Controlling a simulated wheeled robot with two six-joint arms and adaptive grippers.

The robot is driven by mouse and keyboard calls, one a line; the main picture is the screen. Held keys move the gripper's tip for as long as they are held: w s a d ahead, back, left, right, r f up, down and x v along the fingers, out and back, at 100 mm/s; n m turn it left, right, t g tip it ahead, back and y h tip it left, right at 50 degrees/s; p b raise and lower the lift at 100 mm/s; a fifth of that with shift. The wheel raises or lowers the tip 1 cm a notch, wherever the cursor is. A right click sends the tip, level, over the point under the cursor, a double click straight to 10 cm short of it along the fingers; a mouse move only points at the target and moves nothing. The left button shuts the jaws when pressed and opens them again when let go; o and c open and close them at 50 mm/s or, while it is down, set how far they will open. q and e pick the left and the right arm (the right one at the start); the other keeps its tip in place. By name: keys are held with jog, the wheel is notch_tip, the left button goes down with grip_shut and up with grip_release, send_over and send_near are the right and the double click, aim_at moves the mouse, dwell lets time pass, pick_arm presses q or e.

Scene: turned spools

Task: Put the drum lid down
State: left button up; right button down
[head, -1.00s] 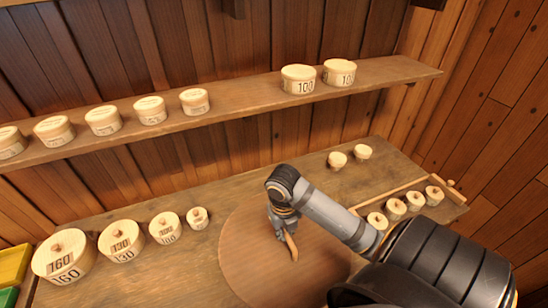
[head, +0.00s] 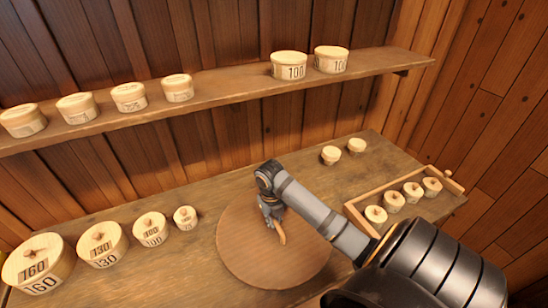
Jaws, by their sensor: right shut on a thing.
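The drum lid (head: 250,255) is a large, flat, round brown wooden disc in the middle of the head view. It lies level, over or on the workbench; I cannot tell whether its underside touches the wood. A pale wooden bar handle (head: 282,236) stands at its middle. My right gripper (head: 276,222) points down at the handle and is shut on it. The gripper and arm hide part of the lid's top and its right edge. My left gripper is not in view.
Several lidded round boxes, such as the 160 box (head: 38,262), stand left of the lid on the workbench (head: 200,262). A wooden tray (head: 358,222) with several small knobbed pieces is at right. Two small pots (head: 331,155) stand behind. A shelf (head: 225,98) holds more boxes.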

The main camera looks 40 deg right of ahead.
aim_at(273, 218)
jog(key=shift+f, duration=0.15)
jog(key=c, duration=1.4)
grip_release()
jog(key=shift+o, duration=0.2)
notch_tip(273, 218, up, 4)
jog(key=shift+w+b, duration=0.1)
jog(key=shift+b, duration=0.35)
notch_tip(273, 218, up, 8)
jog(key=p, duration=0.7)
jog(key=shift+a+r, duration=0.2)
jog(key=shift+a, duration=0.15)
